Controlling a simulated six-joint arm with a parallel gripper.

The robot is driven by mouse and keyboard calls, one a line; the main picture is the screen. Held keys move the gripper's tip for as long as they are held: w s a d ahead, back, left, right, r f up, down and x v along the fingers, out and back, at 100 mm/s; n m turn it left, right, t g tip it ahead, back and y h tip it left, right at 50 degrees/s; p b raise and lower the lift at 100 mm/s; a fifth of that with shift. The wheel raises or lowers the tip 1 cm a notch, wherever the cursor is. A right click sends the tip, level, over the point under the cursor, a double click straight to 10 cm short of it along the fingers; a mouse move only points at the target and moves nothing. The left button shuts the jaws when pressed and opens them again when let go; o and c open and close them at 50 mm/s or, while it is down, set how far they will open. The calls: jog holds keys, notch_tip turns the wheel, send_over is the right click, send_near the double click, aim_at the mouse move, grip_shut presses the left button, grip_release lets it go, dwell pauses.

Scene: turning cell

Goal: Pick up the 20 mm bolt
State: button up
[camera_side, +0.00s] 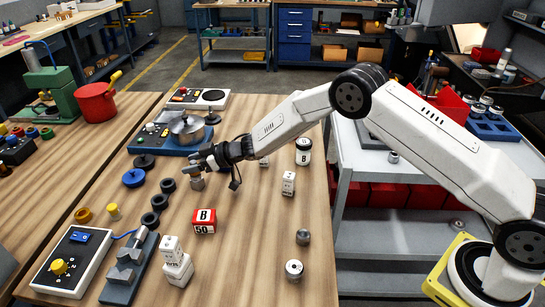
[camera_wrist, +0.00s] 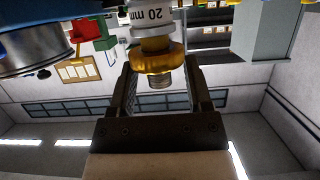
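In the wrist view, the bolt (camera_wrist: 157,60) has a brass-coloured collar, a short threaded end and a white band reading "20 mm". It shows between and beyond the fingers of my gripper (camera_wrist: 163,82). The fingers stand apart, with gaps beside the threaded end; I see no clear grip. In the side view, my gripper (camera_side: 198,164) is low over the middle of the wooden bench, just above a small grey piece (camera_side: 197,184). I cannot tell whether that piece is the bolt, and its contact with the fingers is unclear.
Black rings (camera_side: 160,201) and a blue knob (camera_side: 134,177) lie left of my gripper. A red-and-white box marked B 50 (camera_side: 204,221) stands in front. A device with a metal pot (camera_side: 188,128) is behind. White blocks (camera_side: 288,183) stand to the right. Bare wood lies between.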

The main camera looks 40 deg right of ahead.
grip_shut()
dwell(0.8)
jog(key=shift+r, duration=0.1)
